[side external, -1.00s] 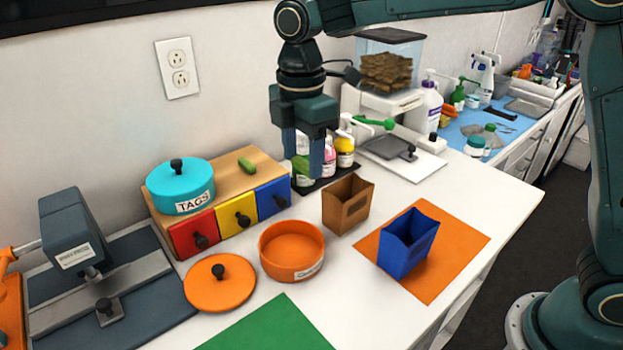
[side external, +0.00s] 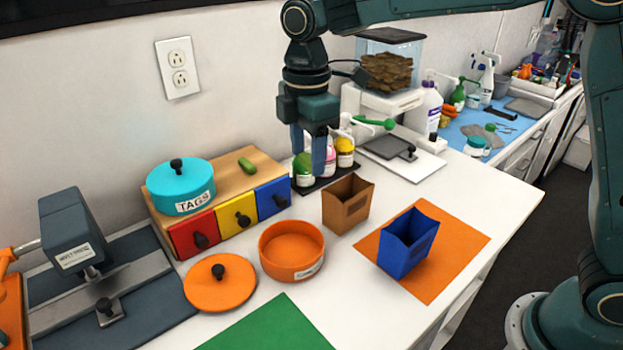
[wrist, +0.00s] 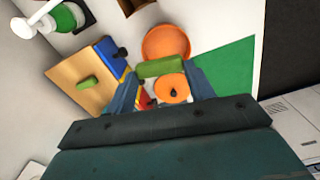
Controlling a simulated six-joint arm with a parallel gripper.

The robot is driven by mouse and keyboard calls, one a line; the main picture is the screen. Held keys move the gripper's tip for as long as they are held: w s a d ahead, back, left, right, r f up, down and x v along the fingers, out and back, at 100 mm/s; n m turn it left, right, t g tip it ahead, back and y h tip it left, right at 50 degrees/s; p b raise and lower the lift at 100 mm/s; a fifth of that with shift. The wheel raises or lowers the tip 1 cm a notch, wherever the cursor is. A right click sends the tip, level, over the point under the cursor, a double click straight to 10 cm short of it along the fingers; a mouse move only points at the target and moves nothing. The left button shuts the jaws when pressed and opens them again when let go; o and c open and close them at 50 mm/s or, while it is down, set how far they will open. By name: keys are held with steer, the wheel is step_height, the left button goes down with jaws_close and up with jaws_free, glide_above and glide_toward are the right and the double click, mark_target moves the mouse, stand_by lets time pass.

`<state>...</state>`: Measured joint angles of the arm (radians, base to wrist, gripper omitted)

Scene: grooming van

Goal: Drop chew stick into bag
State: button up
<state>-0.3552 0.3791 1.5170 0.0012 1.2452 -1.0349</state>
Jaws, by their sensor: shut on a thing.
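My gripper (side external: 309,158) points down in front of the pump bottles, above the counter. In the wrist view, it (wrist: 160,75) is shut on a green chew stick (wrist: 160,67), held crosswise between the fingers. I cannot make out the held stick in the side view. A second green chew stick (side external: 247,165) lies on top of the wooden drawer box; it also shows in the wrist view (wrist: 88,83). A brown open-topped bag (side external: 346,204) and a blue one (side external: 407,243) stand upright to the right of and below my gripper in the side picture.
The blue bag stands on an orange mat (side external: 452,262). An orange bowl (side external: 291,251), orange lid (side external: 219,283) and green mat (side external: 268,328) lie on the counter. A teal tin (side external: 181,187) sits on the drawer box (side external: 220,207). Pump bottles (side external: 345,151) stand close behind my gripper.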

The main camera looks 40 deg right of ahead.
steer(key=w+d+f+m, duration=0.1)
steer(key=d+m, duration=1)
steer(key=m, duration=0.4)
steer(key=shift+w+d+f+m, duration=0.2)
steer(key=shift+d+f+m, duration=0.1)
steer(key=shift+f+m, duration=0.1)
steer(key=shift+f, duration=0.15)
steer(key=shift+f, duration=2.5)
steer(key=o, duration=1.3)
steer(key=shift+r, duration=0.1)
